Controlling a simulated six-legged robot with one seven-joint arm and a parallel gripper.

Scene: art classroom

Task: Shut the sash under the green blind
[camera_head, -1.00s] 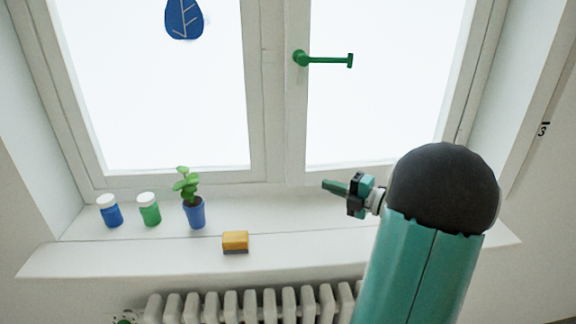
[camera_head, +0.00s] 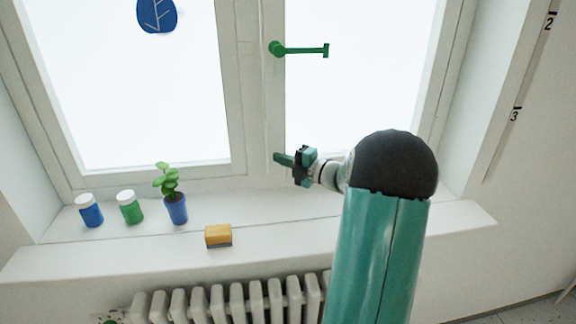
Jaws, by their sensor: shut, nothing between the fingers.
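A white window has two sashes side by side. The right sash (camera_head: 276,120) carries a green handle (camera_head: 300,50) that lies level, pointing right. I cannot tell whether this sash stands slightly ajar or flush. The left sash (camera_head: 237,110) has a blue leaf shape on its pane. No green blind is in view. My gripper (camera_head: 279,159) is shut and empty. In the picture its tips overlap the lower left corner of the right sash, well below the handle; whether they touch it is unclear.
On the sill (camera_head: 280,210) stand a blue jar (camera_head: 90,214), a green jar (camera_head: 131,210) and a potted plant (camera_head: 175,208). A yellow sponge (camera_head: 218,235) lies near the front edge. A radiator (camera_head: 230,305) is below. The sill's right part looks clear.

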